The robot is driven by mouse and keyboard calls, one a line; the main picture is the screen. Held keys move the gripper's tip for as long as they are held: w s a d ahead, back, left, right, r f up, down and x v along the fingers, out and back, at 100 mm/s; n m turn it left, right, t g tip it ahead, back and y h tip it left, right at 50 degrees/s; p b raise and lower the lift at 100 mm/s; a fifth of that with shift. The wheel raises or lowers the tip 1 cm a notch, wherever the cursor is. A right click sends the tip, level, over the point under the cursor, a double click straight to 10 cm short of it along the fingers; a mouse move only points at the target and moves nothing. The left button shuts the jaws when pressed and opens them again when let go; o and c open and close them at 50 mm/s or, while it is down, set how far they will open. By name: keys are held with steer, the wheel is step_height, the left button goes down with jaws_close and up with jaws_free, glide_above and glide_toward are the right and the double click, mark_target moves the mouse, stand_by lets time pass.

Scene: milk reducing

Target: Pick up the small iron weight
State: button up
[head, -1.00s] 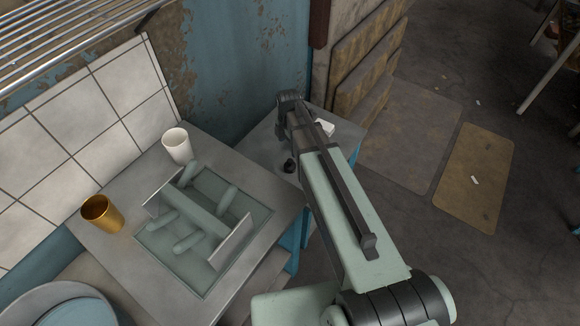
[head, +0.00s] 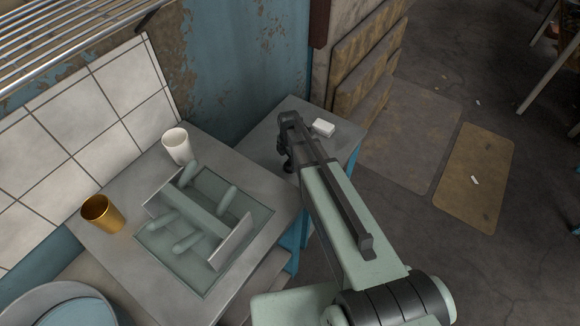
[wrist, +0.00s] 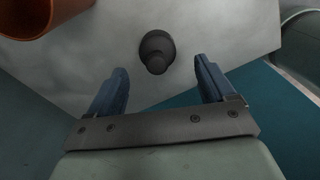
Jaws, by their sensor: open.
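The small iron weight (wrist: 157,52) is a dark, round piece with a knob, standing on a grey surface in the wrist view. My gripper (wrist: 161,74) is open, with its two blue fingers apart. The weight shows just beyond the fingertips, roughly centred between them, and nothing is held. In the head view my gripper (head: 285,160) is over the left part of the small grey side table (head: 262,137). There the arm and gripper largely cover the weight, and I cannot clearly separate them.
A white block (head: 323,127) lies on the side table, right of my gripper. An orange-brown round vessel (wrist: 40,18) is at the wrist view's upper left. The left counter holds a white cup (head: 177,146), a gold cup (head: 102,213) and a sunken basin (head: 165,258) with rounded bars.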

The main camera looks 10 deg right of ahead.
mark_target(290, 162)
steer(key=f, duration=0.4)
steer(key=shift+w+d+f, duration=0.15)
steer(key=shift+w+d, duration=0.1)
steer(key=c, duration=1.5)
jaws_close()
steer(key=shift+r, duration=0.2)
